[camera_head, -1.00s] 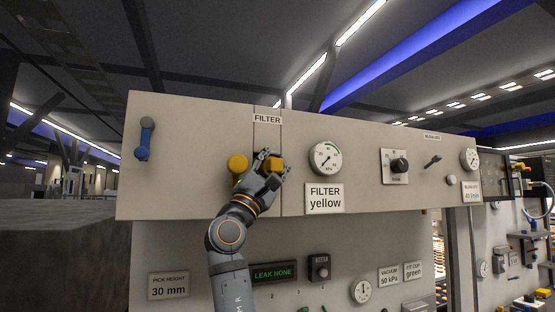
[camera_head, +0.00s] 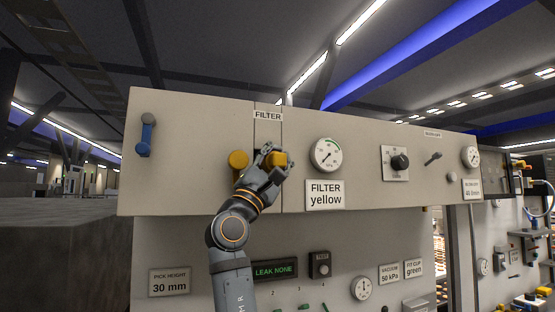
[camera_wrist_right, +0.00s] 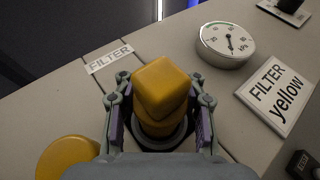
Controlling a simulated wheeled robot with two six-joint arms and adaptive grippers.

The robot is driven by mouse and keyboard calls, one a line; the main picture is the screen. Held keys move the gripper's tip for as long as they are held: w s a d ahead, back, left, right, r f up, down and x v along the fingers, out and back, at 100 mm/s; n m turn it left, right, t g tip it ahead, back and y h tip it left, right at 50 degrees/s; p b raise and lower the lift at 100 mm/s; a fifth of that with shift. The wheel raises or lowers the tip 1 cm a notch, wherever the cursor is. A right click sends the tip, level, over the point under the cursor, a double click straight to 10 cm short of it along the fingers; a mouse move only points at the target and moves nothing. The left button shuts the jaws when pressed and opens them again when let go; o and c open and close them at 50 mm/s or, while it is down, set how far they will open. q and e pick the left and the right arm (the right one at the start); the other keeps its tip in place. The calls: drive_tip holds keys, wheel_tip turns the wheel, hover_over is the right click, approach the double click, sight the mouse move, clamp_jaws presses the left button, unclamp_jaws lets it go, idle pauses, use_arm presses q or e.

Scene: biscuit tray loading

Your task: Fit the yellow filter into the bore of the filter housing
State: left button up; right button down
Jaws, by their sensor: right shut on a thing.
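The yellow filter (camera_wrist_right: 163,88) has a square-edged head and a rounder body below it. My right gripper (camera_wrist_right: 162,122) is shut on it, with one finger on each side. The filter's lower end is at the dark round bore (camera_wrist_right: 152,145) of the filter housing; how deep it sits is hidden. In the head view the filter (camera_head: 279,158) shows at the panel under the FILTER label, with my right gripper (camera_head: 267,162) around it. My left gripper is not in view.
A round yellow knob or cap (camera_head: 238,160) sits just left of my gripper. A gauge (camera_head: 326,154) and a "FILTER yellow" plate (camera_head: 325,195) are to the right. A blue-handled lever (camera_head: 146,134) is at the far left of the panel.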

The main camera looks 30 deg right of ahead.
drive_tip(key=shift+s+a+b, duration=0.2)
drive_tip(key=shift+s+b, duration=0.1)
drive_tip(key=shift+s, duration=0.5)
drive_tip(key=shift+s+a+b, duration=0.2)
drive_tip(key=shift+s+b, duration=0.05)
drive_tip(key=shift+s, duration=0.5)
drive_tip(key=shift+w+d+p, duration=0.25)
drive_tip(key=shift+w+p, duration=0.15)
drive_tip(key=shift+w, duration=0.5)
drive_tip(key=shift+w+d+p, duration=0.2)
drive_tip(key=shift+w+p, duration=0.15)
drive_tip(key=shift+w, duration=0.6)
drive_tip(key=shift+w+d+p, duration=0.25)
drive_tip(key=shift+w+p, duration=0.15)
drive_tip(key=shift+w, duration=0.5)
drive_tip(key=c, duration=0.7)
unclamp_jaws()
